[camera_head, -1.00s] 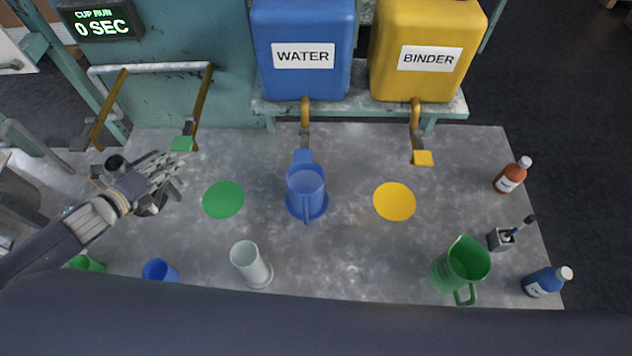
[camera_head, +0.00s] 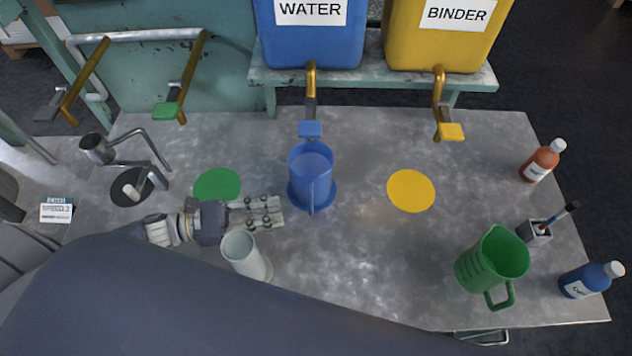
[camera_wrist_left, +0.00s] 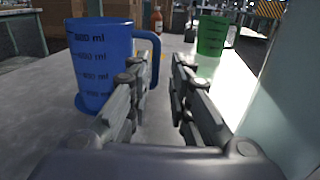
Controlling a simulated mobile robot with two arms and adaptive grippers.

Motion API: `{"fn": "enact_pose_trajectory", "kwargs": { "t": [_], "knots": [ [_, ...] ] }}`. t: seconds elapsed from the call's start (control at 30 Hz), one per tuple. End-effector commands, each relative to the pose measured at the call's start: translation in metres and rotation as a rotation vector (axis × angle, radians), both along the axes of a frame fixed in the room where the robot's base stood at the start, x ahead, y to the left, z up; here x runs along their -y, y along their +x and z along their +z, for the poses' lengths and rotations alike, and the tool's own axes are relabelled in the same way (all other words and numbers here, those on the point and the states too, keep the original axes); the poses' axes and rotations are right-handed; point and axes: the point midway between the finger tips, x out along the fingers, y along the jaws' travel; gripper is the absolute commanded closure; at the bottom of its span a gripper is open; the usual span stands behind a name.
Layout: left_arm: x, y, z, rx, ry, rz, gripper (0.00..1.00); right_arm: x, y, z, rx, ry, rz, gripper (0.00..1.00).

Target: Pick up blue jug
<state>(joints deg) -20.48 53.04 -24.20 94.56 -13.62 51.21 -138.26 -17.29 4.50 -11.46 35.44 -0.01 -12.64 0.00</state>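The blue jug (camera_head: 311,172) stands upright on a blue disc (camera_head: 328,197) in the middle of the table, below the water tank's tap. It also shows in the left wrist view (camera_wrist_left: 100,60), left of the fingers, with its handle toward the right. My left gripper (camera_head: 280,211) points right, to the lower left of the jug. In the left wrist view my gripper (camera_wrist_left: 160,68) has its two fingers apart with nothing between them. The fingertips appear close to the jug's handle side; I cannot tell whether they touch it. My right gripper is not in view.
A white cylinder (camera_head: 246,255) stands just below my left gripper. A green jug (camera_head: 490,265), a small holder (camera_head: 534,233) and bottles stand at the right. Flat green (camera_head: 217,183) and yellow (camera_head: 411,191) discs flank the blue jug. Free table lies right of it.

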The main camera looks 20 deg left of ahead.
Motion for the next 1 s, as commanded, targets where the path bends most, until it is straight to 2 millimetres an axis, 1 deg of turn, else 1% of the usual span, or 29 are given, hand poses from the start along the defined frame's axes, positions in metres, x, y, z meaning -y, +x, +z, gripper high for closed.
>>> {"fn": "enact_pose_trajectory", "kwargs": {
  "t": [0.03,0.2,0.43,0.7,0.8,1.0],
  "knots": [
    [0.009,0.005,0.002,0.004,-0.003,-0.002,0.81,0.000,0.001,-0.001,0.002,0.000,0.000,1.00],
    [0.030,0.017,0.001,0.002,-0.001,0.001,0.81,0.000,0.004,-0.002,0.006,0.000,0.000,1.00],
    [0.044,0.026,0.002,0.000,-0.002,0.001,0.81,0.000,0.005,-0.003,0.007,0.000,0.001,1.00],
    [0.074,0.045,0.002,-0.001,-0.002,0.002,0.81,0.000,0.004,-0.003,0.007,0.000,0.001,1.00],
    [0.079,0.048,0.001,-0.002,0.000,0.002,0.81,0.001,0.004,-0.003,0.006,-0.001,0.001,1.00],
    [0.080,0.048,0.001,-0.004,0.000,0.003,0.81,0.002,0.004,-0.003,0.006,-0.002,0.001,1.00]
  ]
}}
